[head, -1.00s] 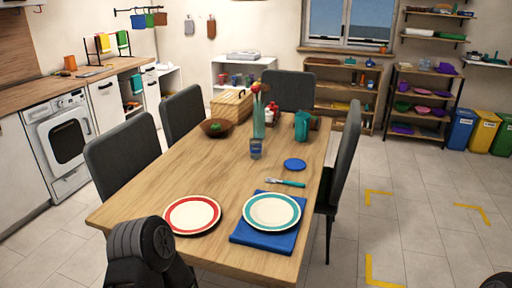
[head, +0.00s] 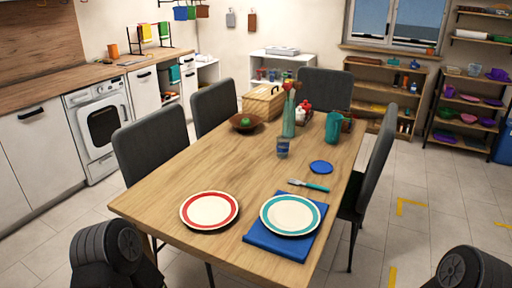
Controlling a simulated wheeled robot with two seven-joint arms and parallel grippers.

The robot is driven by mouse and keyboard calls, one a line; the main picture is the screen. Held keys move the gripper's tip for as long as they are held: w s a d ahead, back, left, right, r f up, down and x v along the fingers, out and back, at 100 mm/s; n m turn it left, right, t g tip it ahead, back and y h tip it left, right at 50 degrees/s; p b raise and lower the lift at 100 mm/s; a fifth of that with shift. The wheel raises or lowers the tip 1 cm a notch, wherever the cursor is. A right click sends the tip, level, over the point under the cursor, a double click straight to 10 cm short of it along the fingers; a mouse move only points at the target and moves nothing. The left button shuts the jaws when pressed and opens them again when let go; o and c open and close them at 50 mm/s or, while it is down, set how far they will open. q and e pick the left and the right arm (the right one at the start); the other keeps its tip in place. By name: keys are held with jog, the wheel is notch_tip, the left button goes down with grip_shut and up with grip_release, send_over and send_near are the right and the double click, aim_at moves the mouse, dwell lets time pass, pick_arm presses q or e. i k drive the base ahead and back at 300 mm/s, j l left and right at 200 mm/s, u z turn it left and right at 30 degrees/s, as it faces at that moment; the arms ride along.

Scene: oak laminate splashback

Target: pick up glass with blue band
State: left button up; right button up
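A glass with a blue band (head: 283,149) stands upright on the wooden dining table (head: 190,165), near the middle, just in front of the vase. It looks small and clear from here. Two dark, rounded parts of my arms show at the bottom left and bottom right edges of the head view. Neither gripper's fingers can be seen. Nothing of mine touches the glass.
A vase with flowers (head: 289,118), a teal pitcher (head: 333,127) and a blue coaster (head: 321,167) are near the glass. A red-rimmed plate (head: 209,210), a teal-rimmed plate (head: 290,215) on a blue napkin (head: 257,238), and cutlery (head: 309,185) lie nearer. Chairs (head: 158,150) flank the table.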

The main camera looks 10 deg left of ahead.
aim_at(283, 142)
jog(key=i+l+u, duration=0.1)
jog(key=l, duration=0.3)
jog(key=i+l+u, duration=0.1)
jog(key=i+l, duration=0.15)
jog(key=l, duration=0.15)
jog(key=i+l+u, duration=0.1)
jog(key=l, duration=0.35)
jog(key=i+l+u, duration=0.1)
jog(key=l, duration=0.3)
jog(key=i+l+u, duration=0.1)
jog(key=l, duration=0.35)
jog(key=i+l+u, duration=0.1)
jog(key=l, duration=0.35)
jog(key=i+l, duration=0.1)
jog(key=l, duration=0.35)
jog(key=i+l, duration=0.1)
jog(key=l, duration=0.35)
jog(key=i+l, duration=0.1)
jog(key=l, duration=0.4)
jog(key=i+l, duration=0.15)
jog(key=l, duration=0.3)
jog(key=i+l, duration=0.1)
jog(key=l, duration=0.35)
jog(key=i+l, duration=0.1)
jog(key=l, duration=0.35)
